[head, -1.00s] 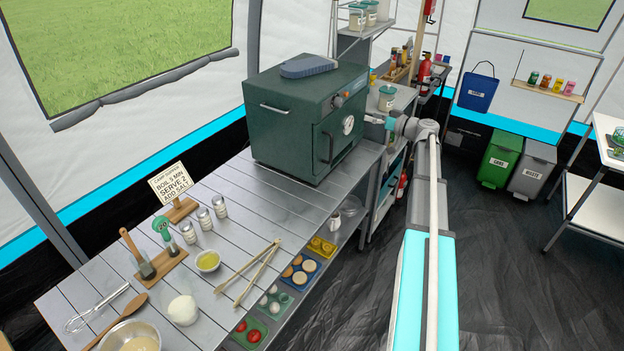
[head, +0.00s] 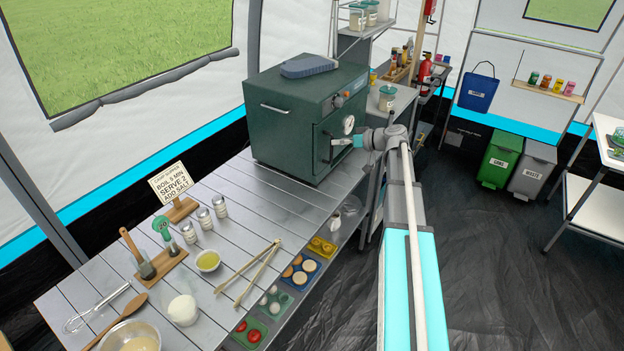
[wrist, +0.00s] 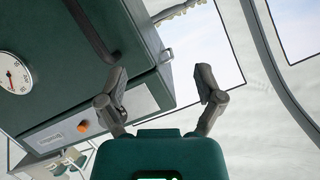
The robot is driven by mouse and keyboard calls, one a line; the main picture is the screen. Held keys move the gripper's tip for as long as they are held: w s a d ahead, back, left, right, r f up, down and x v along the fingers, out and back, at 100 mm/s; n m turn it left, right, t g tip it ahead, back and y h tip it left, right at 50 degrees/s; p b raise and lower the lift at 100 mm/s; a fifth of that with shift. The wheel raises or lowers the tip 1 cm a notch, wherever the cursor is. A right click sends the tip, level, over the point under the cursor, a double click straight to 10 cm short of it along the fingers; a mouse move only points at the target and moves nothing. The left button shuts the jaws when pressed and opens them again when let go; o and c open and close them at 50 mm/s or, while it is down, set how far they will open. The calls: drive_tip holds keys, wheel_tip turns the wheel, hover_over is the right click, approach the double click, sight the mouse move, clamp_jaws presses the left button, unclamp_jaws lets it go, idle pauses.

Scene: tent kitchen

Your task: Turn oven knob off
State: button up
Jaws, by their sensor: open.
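The dark green oven (head: 285,128) stands on the slatted table, its door at the right with a round white gauge (head: 348,124). A control strip (head: 356,88) runs along the top of the door side, with a small knob-like part (head: 338,101) at its near end. In the wrist view, the strip (wrist: 50,132) carries a small orange round part (wrist: 83,126); I cannot tell whether it is knob or lamp. My gripper (head: 345,141) is at the door side, below the strip near the gauge. In the wrist view its fingers (wrist: 160,82) are apart and empty.
The dark door handle (wrist: 90,30) sticks out close to my gripper. A blue-grey item (head: 308,66) lies on the oven top. A shelf with a jar (head: 387,97) stands behind the oven.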

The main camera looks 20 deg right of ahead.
drive_tip(key=s+a+f+g+h, duration=0.2)
drive_tip(key=s+a+f+g, duration=0.2)
drive_tip(key=a, duration=0.8)
drive_tip(key=shift+s+f+m+g, duration=0.3)
drive_tip(key=shift+s+f+m, duration=0.1)
drive_tip(key=shift+s+f, duration=1.1)
drive_tip(key=shift+s+a+r, duration=0.15)
drive_tip(key=shift+r, duration=0.05)
drive_tip(key=s+a+f+m+g+h, duration=0.1)
drive_tip(key=s+a+f+g+h, duration=0.1)
drive_tip(key=s, duration=0.8)
drive_tip(key=s+a+f+m+g+h, duration=0.2)
drive_tip(key=s+a+h, duration=0.4)
drive_tip(key=s, duration=0.3)
wheel_tip(320, 180, down, 2)
drive_tip(key=shift+s+a+f+g, duration=0.1)
drive_tip(key=shift+s+a+g, duration=0.25)
drive_tip(key=shift+a+g, duration=0.3)
